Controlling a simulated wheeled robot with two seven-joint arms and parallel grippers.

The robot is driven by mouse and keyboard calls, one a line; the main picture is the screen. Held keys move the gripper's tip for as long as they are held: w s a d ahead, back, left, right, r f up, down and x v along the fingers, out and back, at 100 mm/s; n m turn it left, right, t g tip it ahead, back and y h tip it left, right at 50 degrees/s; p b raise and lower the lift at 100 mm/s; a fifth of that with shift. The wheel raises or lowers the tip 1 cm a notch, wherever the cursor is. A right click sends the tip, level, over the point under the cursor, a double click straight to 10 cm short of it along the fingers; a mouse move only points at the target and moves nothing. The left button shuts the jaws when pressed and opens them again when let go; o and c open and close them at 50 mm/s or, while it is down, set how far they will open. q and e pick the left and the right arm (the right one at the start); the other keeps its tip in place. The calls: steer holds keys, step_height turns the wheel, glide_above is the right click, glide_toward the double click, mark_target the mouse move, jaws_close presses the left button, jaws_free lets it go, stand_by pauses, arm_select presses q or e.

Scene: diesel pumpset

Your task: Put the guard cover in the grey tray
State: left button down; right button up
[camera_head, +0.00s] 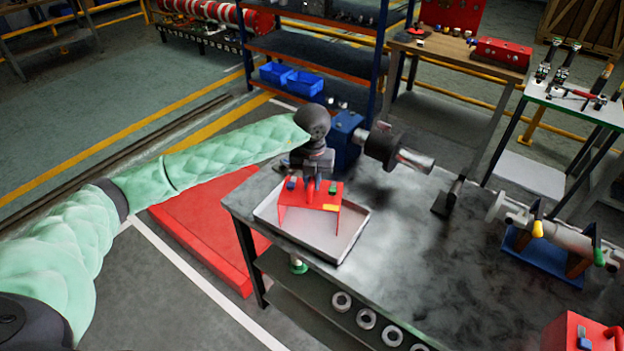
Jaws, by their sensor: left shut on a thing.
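The guard cover (296,215) is a red bent sheet piece with a flat top and side flaps. The grey tray (349,238) is shallow and sits at the left front corner of the dark metal table. My left gripper (311,184) comes down from above and is shut on the guard cover's top. The guard cover is over the tray, within its outline in the picture. I cannot tell whether it touches the tray floor. Small blue, green and yellow pieces show on or at the cover's top. My right gripper is not in view.
A blue motor-like unit (347,137) with a dark cylinder (394,150) stands close behind the tray. A blue stand holding a grey pipe assembly (547,255) is at the right. The middle of the table (430,255) is clear. Several rings lie on the lower shelf.

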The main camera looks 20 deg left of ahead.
arm_select(q)
steer(key=shift+f, duration=0.1)
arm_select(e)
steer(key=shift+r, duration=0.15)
arm_select(q)
steer(key=c, duration=1.4)
jaws_free()
steer(key=shift+o, duration=0.2)
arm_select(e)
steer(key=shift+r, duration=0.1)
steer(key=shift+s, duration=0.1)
